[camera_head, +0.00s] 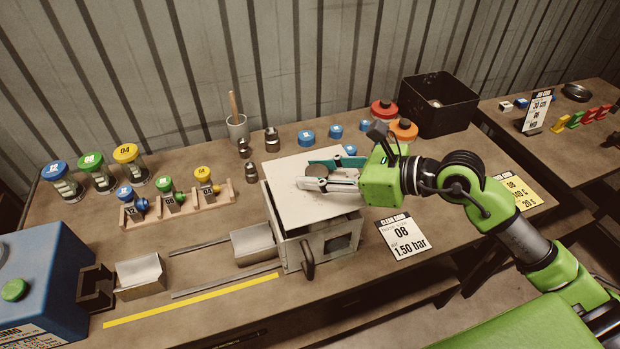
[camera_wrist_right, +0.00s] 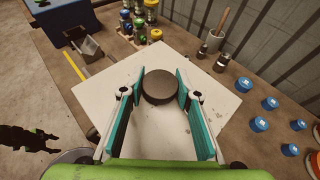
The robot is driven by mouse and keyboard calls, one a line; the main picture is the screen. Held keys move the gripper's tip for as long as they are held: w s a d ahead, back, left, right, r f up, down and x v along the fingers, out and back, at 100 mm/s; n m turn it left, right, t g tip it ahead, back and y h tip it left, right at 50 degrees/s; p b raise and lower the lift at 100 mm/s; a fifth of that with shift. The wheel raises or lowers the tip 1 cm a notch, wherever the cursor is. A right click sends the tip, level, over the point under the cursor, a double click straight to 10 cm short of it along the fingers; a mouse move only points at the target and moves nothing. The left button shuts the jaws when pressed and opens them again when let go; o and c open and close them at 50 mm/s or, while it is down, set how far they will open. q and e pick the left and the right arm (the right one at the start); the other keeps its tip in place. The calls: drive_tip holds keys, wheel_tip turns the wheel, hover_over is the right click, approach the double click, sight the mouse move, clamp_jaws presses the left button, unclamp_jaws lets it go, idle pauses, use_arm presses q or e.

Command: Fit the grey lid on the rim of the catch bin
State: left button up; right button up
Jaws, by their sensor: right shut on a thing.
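The grey lid (camera_head: 312,205) is a pale, speckled square plate. In the right wrist view the lid (camera_wrist_right: 108,76) has a dark round knob (camera_wrist_right: 159,87) in its middle. My right gripper (camera_head: 318,176) is shut on this knob, with a teal-padded finger on each side (camera_wrist_right: 159,92). The lid lies over a grey box and is turned slightly against it; I cannot tell whether they touch. My left gripper is not in view.
The grey box (camera_head: 315,247) has a dark window and a front handle. Dark fittings (camera_head: 272,139) and a cup (camera_head: 237,128) stand behind it. Blue caps (camera_head: 306,137) and red and orange-topped jars (camera_head: 403,130) stand between lid and bin. A sign (camera_head: 403,240) is at right.

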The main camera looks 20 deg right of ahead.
drive_tip(key=shift+w+a+f, duration=0.3)
drive_tip(key=shift+w+f, duration=0.15)
drive_tip(key=shift+f, duration=0.05)
drive_tip(key=f, duration=0.1)
drive_tip(key=f+p, duration=0.2)
drive_tip(key=shift+w+a+f, duration=0.1)
drive_tip(key=shift+w+a, duration=0.1)
drive_tip(key=shift+w, duration=0.05)
drive_tip(key=shift+f, duration=0.4)
drive_tip(key=shift+f+b, duration=0.3)
drive_tip(key=shift+b, duration=0.05)
drive_tip(key=o, duration=1.3)
drive_tip(key=shift+r, duration=0.1)
